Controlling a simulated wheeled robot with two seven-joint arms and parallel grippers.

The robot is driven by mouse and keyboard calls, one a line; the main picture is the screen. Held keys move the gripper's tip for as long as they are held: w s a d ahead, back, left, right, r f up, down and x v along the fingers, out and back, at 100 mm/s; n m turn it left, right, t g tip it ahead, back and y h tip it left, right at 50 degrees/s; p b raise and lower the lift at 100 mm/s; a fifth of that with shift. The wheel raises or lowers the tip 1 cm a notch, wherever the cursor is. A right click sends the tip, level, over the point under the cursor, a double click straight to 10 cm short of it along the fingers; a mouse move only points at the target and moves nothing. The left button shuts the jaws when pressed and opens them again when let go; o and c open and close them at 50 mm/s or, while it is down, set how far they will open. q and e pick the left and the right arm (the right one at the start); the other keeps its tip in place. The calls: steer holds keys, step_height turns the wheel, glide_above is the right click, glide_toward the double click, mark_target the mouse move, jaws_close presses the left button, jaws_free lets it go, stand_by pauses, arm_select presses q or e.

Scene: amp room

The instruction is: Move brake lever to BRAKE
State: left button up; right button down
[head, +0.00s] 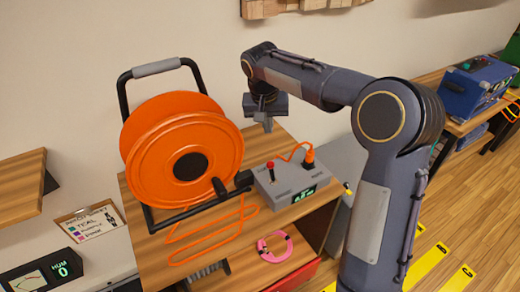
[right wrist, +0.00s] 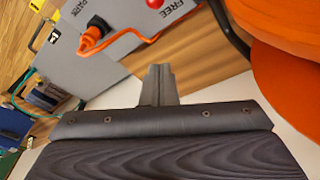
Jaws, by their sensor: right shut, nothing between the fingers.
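A grey control box (head: 292,184) sits on the wooden bench, right of a large orange cable reel (head: 178,148). A short lever with a red knob (head: 271,167) stands up from the box's left part. In the right wrist view the red knob (right wrist: 154,3) is cut by the top edge, beside the printed word FREE. The word BRAKE is not readable in either view. My right gripper (head: 267,125) is shut and empty, pointing down above and behind the lever, apart from it. Its closed fingers (right wrist: 159,82) also show in the right wrist view. My left gripper is not in view.
An orange plug (head: 308,158) with an orange cable stands on the box, right of the lever. The reel's black frame reaches close to the box's left side. The wall is close behind.

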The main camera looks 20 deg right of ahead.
mark_target(272, 171)
steer(key=shift+s, duration=0.1)
steer(key=shift+f, duration=0.1)
steer(key=x, duration=1)
steer(key=shift+f, duration=0.15)
steer(key=s, duration=0.1)
steer(key=s+a, duration=0.1)
steer(key=s+r, duration=0.1)
steer(key=shift+s+a+p, duration=0.15)
steer(key=shift+a+p, duration=0.1)
steer(key=shift+p, duration=0.05)
steer(key=shift+s+a, duration=0.1)
steer(key=shift+s, duration=0.05)
